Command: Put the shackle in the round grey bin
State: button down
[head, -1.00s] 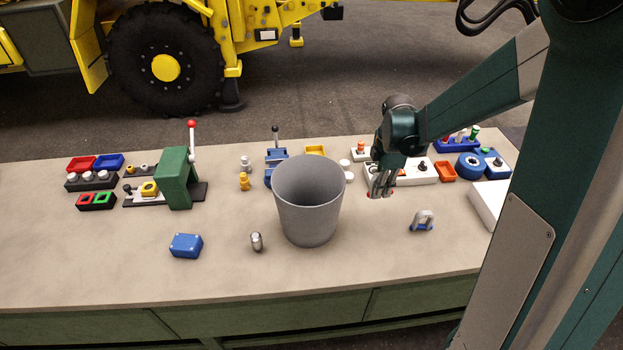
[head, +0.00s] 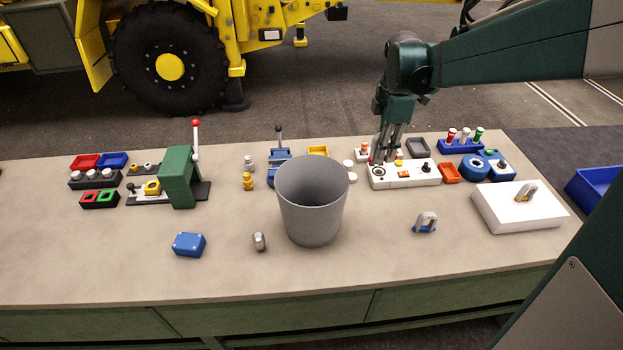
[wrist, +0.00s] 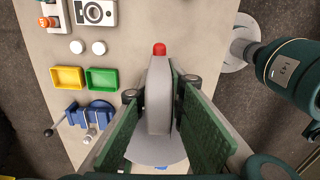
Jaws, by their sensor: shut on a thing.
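My gripper (head: 386,156) is held in the air, seen in front of the back right of the bench and to the right of the bin. In the wrist view, its green pads are shut on the shackle (wrist: 158,103), a thick grey piece seen edge-on with a red end. In the head view the fingers mostly hide it; only a bit of red shows. The round grey bin (head: 312,214) stands upright on the middle of the bench, open at the top. A grey rounded surface below the jaws in the wrist view may be the bin; I cannot tell.
Padlock-like pieces lie on the bench (head: 425,223) and on a white block (head: 520,211). A blue vise (head: 279,162) with a tall lever is behind the bin. A small metal cylinder (head: 259,241) and a blue box (head: 188,244) lie left of it. The front strip is mostly clear.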

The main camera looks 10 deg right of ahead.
jog(key=a, duration=2.1)
notch_tip(320, 180, down, 18)
jog(key=shift+s+m, duration=0.3)
jog(key=shift+a, duration=0.1)
jog(key=shift+f+b, duration=0.5)
jog(key=shift+f, duration=2.65)
jog(key=shift+f, duration=1.85)
jog(key=shift+f+b, duration=0.2)
jog(key=shift+b, duration=0.2)
jog(key=c, duration=2.4)
grip_release()
